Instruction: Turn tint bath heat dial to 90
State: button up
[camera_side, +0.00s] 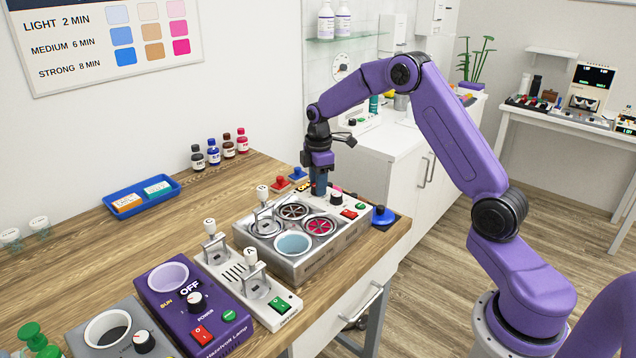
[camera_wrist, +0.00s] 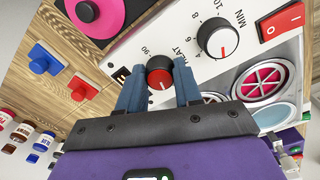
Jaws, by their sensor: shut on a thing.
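The tint bath (camera_side: 345,244) is a metal-sided unit with a pale blue cup, fan-like round grilles and a white control strip on the table. My gripper (camera_side: 318,193) reaches down onto the strip's left part; it also shows in the wrist view (camera_wrist: 160,86). The mark seems to point toward my gripper's palm, away from the "90"; the exact reading is unclear. The side view hides this dial behind the fingers.
A MIN dial (camera_wrist: 217,38) and a red rocker switch (camera_wrist: 280,20) sit close beside the heat dial. Red and blue pegs (camera_wrist: 80,87) stand behind the strip. Dye bottles (camera_side: 213,153) stand further back.

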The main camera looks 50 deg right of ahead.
jog(key=m, duration=0.4)
jog(key=shift+a+m, duration=0.1)
jog(key=shift+m, duration=0.2)
jog(key=m, duration=0.4)
jog(key=shift+m, duration=0.3)
jog(key=m, duration=0.3)
jog(key=shift+a+m, duration=0.1)
jog(key=shift+m, duration=0.2)
jog(key=m, duration=0.4)
jog(key=shift+m+g, duration=0.3)
jog(key=m, duration=0.3)
jog(key=shift+w+m, duration=0.1)
jog(key=shift+m, duration=0.2)
jog(key=m, duration=0.3)
jog(key=shift+m, duration=0.3)
jog(key=m, duration=0.4)
jog(key=shift+w, duration=0.1)
jog(key=shift+r+m, duration=0.1)
jog(key=shift+m, duration=1.7)
